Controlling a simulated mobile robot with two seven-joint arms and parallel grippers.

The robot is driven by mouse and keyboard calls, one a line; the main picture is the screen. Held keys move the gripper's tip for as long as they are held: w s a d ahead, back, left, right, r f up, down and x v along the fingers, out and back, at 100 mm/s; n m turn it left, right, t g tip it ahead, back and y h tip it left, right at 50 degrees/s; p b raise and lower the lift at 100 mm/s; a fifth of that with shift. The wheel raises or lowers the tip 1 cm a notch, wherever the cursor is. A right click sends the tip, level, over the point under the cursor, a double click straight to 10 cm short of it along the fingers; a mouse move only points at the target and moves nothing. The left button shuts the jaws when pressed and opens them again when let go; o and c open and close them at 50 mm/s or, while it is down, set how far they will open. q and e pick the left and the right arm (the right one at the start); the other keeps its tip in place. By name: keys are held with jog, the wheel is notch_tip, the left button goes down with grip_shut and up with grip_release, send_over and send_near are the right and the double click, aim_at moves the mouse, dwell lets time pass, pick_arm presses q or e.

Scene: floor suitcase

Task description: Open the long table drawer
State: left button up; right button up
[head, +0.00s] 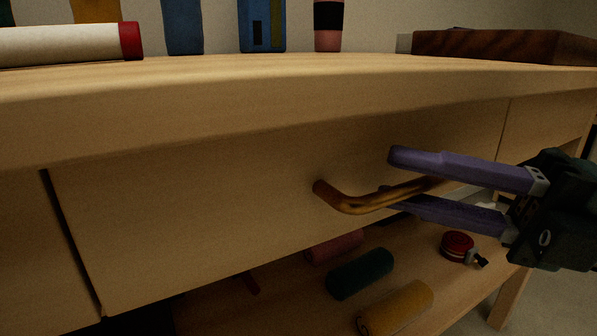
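The long wooden drawer (200,210) sits under the tabletop. Its front looks about flush with the panels beside it, with a dark seam at its left edge. A curved copper-coloured handle (350,205) sticks out from the drawer front. My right gripper (388,175) comes in from the right with its two purple fingers apart. The handle's right part runs between the fingers, partly hidden by the upper one. I cannot tell whether either finger touches it. My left gripper is not in view.
The tabletop (250,85) holds a white roll with a red end (70,45), several upright items and a dark wooden box (500,45). The lower shelf (230,300) holds a green roll (360,274), a yellow roll (395,308) and a red tape measure (457,246).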

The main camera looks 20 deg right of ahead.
grip_shut()
dwell(1.1)
